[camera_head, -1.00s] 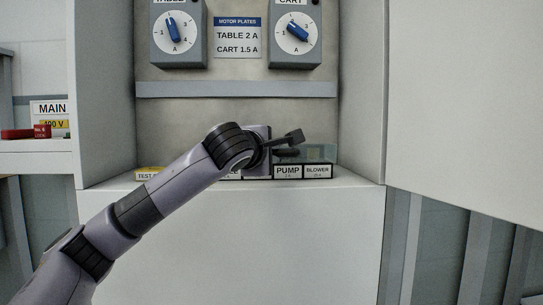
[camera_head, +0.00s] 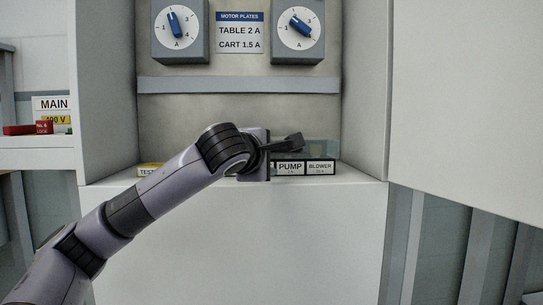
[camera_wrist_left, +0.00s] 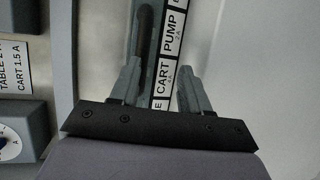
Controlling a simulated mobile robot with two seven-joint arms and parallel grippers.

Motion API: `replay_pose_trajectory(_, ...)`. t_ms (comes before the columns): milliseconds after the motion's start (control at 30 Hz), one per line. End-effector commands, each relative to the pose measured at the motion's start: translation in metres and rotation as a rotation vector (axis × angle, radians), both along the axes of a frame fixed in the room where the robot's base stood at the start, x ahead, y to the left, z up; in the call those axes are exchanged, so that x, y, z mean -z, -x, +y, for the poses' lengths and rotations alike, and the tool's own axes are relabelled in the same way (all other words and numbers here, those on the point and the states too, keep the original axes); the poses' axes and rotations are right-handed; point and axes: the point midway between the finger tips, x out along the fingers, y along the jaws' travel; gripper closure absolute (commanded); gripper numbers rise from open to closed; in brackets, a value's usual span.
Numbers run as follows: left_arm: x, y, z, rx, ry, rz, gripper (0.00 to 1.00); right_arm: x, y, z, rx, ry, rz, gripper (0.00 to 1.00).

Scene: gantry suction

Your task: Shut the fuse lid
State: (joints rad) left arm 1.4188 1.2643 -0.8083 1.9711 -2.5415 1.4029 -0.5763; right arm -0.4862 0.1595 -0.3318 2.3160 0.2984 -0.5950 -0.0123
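The fuse lid (camera_head: 322,149) is a see-through greenish panel above and behind the label strip at the back of the cabinet shelf. My gripper hides its left part, and I cannot tell its exact tilt. In the left wrist view, a dark bar (camera_wrist_left: 145,35) runs along the greenish fuse box beside the labels. My left gripper (camera_head: 292,142) is just above the box, near the PUMP label. In the left wrist view its two fingers (camera_wrist_left: 160,78) are apart, with the label strip visible between them and nothing clearly held. My right gripper is not in view.
The label strip (camera_head: 290,167) reads PUMP and BLOWER, with a yellow TEST label (camera_head: 149,169) to the left. Two blue dials and a motor plates sign (camera_head: 240,32) are above a grey rail (camera_head: 240,85). Cabinet walls stand on both sides. The shelf front is clear.

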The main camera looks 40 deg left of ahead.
Motion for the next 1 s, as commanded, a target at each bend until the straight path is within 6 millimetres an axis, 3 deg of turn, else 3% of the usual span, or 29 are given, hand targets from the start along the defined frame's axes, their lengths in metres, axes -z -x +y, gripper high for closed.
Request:
replay_pose_trajectory(333,-0.012,0.035,-0.017,0.001,-0.003,-0.011,0.56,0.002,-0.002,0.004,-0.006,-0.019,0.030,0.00)
replay_pose_trajectory(1000,-0.014,0.038,-0.019,0.004,-0.002,-0.015,0.56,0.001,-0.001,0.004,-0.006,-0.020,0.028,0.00)
